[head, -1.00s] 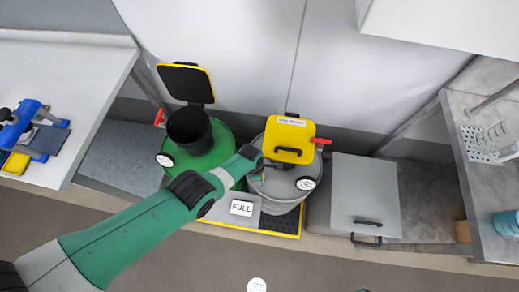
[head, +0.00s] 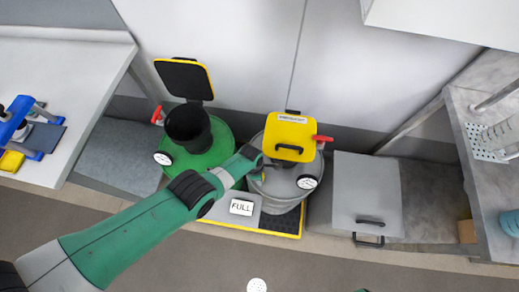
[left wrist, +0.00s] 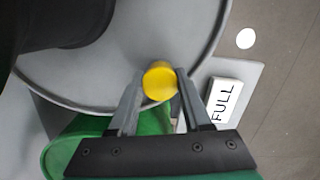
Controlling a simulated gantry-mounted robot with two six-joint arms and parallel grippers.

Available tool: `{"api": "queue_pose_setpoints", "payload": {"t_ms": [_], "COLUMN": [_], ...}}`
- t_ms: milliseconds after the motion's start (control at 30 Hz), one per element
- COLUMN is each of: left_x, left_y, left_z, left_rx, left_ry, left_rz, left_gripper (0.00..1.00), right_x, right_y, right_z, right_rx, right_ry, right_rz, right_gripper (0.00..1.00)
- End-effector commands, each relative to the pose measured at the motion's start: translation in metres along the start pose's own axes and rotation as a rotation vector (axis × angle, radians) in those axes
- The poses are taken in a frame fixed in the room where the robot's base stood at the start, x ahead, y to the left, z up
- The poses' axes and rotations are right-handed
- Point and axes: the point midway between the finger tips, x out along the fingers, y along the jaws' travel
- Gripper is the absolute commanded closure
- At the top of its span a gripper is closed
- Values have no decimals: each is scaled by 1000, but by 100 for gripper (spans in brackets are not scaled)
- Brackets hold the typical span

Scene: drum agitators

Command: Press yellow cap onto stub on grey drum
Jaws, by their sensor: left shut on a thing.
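My left gripper (left wrist: 158,84) is shut on the small yellow cap (left wrist: 160,80), held between the two fingertips in the left wrist view. The cap is over the grey drum's top (left wrist: 115,95), near its rim. In the head view my left gripper (head: 259,170) reaches the left side of the grey drum (head: 283,186), below its yellow funnel lid (head: 290,137). The stub is not visible, and I cannot tell whether the cap touches it. My right gripper is not in view.
A green drum (head: 213,150) with an open black funnel (head: 188,124) stands left of the grey drum. A FULL sign (head: 241,207) lies in front. A grey lidded box (head: 366,192) stands to the right. Red levers (head: 322,138) stick out beside the funnels.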

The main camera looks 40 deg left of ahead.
Motion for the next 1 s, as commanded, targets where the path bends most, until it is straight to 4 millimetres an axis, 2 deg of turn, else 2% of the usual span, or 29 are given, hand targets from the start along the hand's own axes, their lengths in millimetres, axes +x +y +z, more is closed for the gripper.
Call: {"api": "queue_pose_setpoints", "payload": {"t_ms": [800,833,1000], "left_x": [7,7,7], "left_y": [0,0,0], "left_z": [-1,-1,-1], "left_rx": [0,0,0], "left_ry": [1,1,1], "left_rz": [0,0,0], "left_gripper": [100,48,17], "right_x": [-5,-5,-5], "right_y": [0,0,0], "right_z": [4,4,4], "right_rx": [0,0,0], "right_ry": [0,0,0], "right_rz": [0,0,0], "right_gripper": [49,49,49]}}
